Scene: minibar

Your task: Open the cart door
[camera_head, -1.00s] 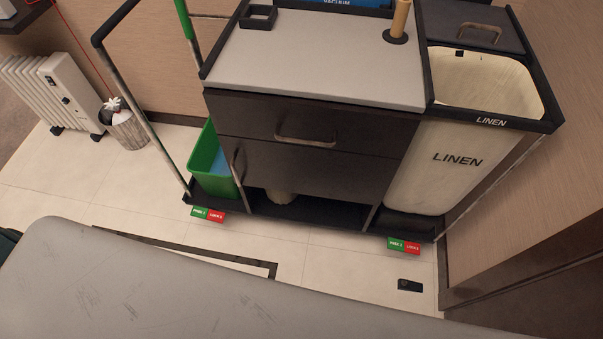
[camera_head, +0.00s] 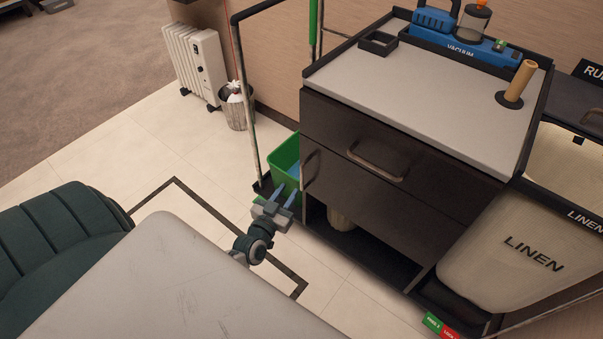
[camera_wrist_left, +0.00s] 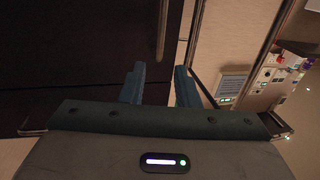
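The cart door is the dark lower front panel (camera_head: 385,195) below the drawer, and it looks closed. Its upright metal handle (camera_head: 310,169) is at the panel's left edge. My left gripper (camera_head: 285,190) is in front of the cart's lower left corner, left of and slightly below the handle in the head view. Its two bluish fingers are apart with nothing between them. The left wrist view shows the open fingers (camera_wrist_left: 160,85) beside a dark cart front (camera_wrist_left: 80,50). A metal handle (camera_wrist_left: 162,30) lies beyond the gap there. My right gripper is not in view.
A green bucket (camera_head: 284,160) stands just behind my left gripper. The drawer handle (camera_head: 375,164) is above the door. A linen bag (camera_head: 520,250) is on the right. A bin (camera_head: 237,110) and a white radiator (camera_head: 192,60) stand behind. A grey surface (camera_head: 170,280) fills the near foreground.

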